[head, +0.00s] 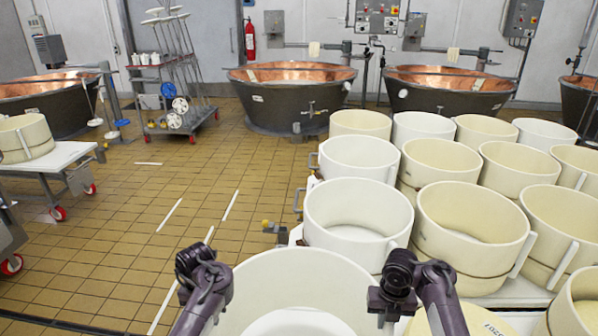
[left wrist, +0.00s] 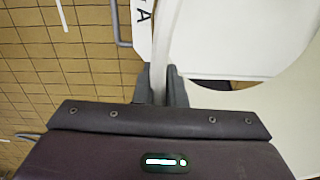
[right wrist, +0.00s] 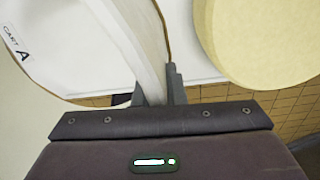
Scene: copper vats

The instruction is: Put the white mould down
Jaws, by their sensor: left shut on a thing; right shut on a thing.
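The white mould (head: 300,265) is a wide, open ring at the bottom of the head view, in front of the crowded cart. My left gripper (head: 200,268) is shut on its left wall, and my right gripper (head: 393,290) is shut on its right wall. The left wrist view shows the wall (left wrist: 166,45) between the fingers (left wrist: 161,85). The right wrist view shows the wall (right wrist: 140,40) between the fingers (right wrist: 160,88). A white surface lettered "CART A" (right wrist: 18,42) shows through the ring. I cannot tell whether the mould touches it.
White moulds (head: 358,215) and cream moulds (head: 472,225) stand close together just beyond. A cream, round-topped piece (right wrist: 262,40) lies close to the right. Tiled floor (head: 110,230) is free on the left. Copper vats (head: 290,95) and a wheeled rack (head: 178,110) stand farther back.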

